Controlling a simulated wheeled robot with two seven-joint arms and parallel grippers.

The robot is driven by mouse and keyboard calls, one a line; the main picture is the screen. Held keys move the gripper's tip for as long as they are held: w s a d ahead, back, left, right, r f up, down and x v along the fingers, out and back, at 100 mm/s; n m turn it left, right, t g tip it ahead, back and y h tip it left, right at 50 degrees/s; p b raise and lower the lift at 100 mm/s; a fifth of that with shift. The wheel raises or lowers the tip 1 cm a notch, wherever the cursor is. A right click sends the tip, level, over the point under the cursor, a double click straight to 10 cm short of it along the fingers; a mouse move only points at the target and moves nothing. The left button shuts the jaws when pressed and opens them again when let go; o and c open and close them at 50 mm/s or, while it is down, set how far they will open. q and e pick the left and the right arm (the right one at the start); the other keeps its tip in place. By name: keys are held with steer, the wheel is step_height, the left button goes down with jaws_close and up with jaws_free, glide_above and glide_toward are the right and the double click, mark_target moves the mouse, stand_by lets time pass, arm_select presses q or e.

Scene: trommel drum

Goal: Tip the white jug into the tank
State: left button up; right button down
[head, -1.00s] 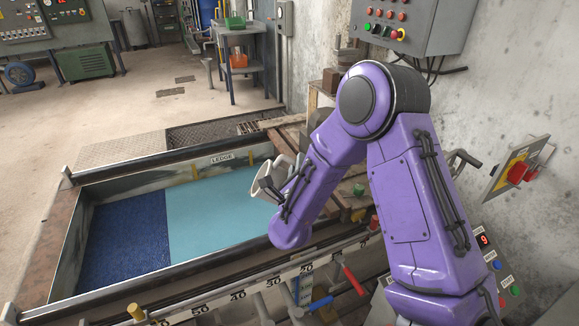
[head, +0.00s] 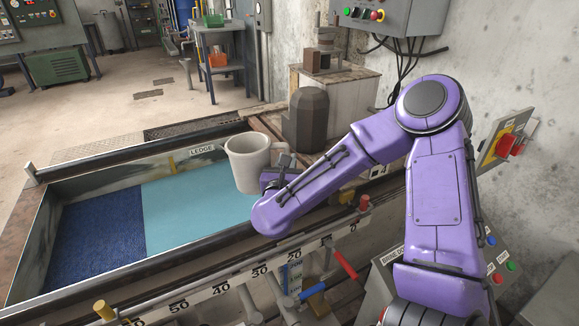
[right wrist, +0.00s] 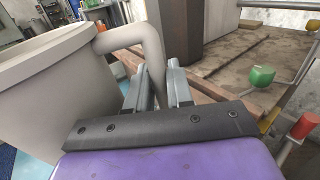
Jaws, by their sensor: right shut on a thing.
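The white jug (head: 247,165) is close to upright, its rim facing up, in front of the right end of the tank's light blue area in the head view. Whether anything is inside it cannot be seen. My right gripper (head: 284,163) is shut on the jug's handle. The right wrist view shows the jug (right wrist: 55,95) at the left and its handle (right wrist: 152,45) between the fingers (right wrist: 158,90). The tank (head: 112,184) is long and open, with a dark blue textured part at left and a light blue part at right. My left gripper is not in view.
A dark faceted block (head: 306,120) stands just behind and right of the jug. A LEDGE label (head: 202,150) is on the tank's back wall. A numbered scale (head: 222,287) and coloured handles line the front. A red switch (head: 509,146) is on the right wall.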

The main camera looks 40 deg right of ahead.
steer(key=shift+w+f+m, duration=0.1)
steer(key=shift+f+m, duration=0.05)
steer(key=shift+m, duration=0.15)
steer(key=shift+s+a+r+p, duration=0.15)
steer(key=shift+s+r+p, duration=0.15)
steer(key=shift+s+p, duration=0.1)
arm_select(q)
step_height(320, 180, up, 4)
steer(key=p, duration=0.4)
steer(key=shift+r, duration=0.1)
arm_select(e)
steer(key=s+a+r, duration=0.2)
steer(key=s, duration=0.5)
steer(key=shift+r, duration=0.25)
